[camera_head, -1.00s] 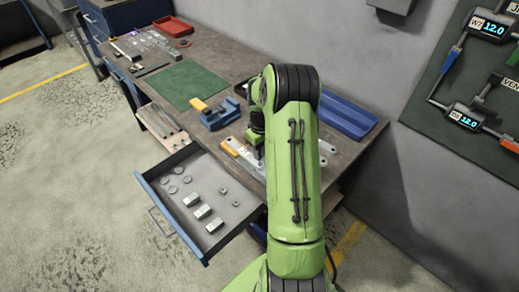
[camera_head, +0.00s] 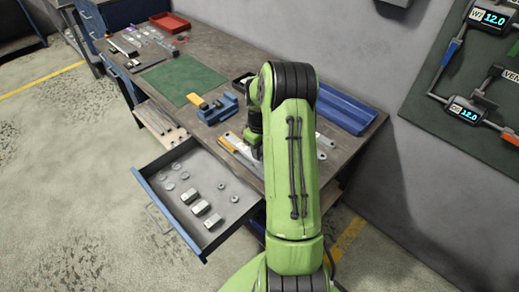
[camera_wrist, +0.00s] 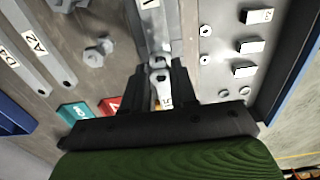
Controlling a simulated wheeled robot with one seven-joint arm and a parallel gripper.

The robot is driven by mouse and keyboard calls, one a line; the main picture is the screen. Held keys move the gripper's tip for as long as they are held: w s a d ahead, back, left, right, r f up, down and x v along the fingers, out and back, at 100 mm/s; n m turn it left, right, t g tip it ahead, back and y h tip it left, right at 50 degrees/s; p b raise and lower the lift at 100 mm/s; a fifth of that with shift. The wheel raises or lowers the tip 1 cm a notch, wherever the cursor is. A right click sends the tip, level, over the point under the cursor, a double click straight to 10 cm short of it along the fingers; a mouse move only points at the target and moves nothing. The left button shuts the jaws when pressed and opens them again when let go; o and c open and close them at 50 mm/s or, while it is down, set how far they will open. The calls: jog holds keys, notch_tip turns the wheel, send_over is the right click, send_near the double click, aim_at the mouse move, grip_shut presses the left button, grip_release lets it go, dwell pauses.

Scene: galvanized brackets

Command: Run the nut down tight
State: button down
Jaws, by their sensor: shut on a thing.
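My gripper (camera_wrist: 160,78) points down over the bench and is shut on a silver spanner-like tool (camera_wrist: 160,64) with a small label and a yellow-orange part. Just ahead of it, in line with the fingers, lies a grey metal bracket bar (camera_wrist: 152,25) with a white label. In the head view the bar (camera_head: 236,147) lies near the bench's front edge, partly hidden by my arm. Grey hex pieces, perhaps nuts or bolts (camera_wrist: 97,50), lie left of the bar in the wrist view. Whether the tool touches a nut is hidden by the fingers.
A blue vise (camera_head: 217,109), a green mat (camera_head: 184,80) and a blue tray (camera_head: 345,110) surround the work area.

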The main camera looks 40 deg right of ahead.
jog(key=shift+f+b, duration=0.75)
jog(key=shift+f, duration=0.25)
dwell(0.3)
jog(key=m, duration=0.5)
jog(key=shift+m+b, duration=0.4)
jog(key=m, duration=0.4)
jog(key=m+b, duration=0.1)
jog(key=m, duration=0.5)
jog(key=m+b, duration=0.1)
jog(key=m, duration=0.3)
jog(key=shift+f, duration=0.1)
jog(key=m, duration=0.4)
jog(key=shift+s+d+b, duration=0.1)
jog(key=shift+b, duration=0.2)
jog(key=c, duration=1.1)
grip_release()
jog(key=shift+s, duration=0.15)
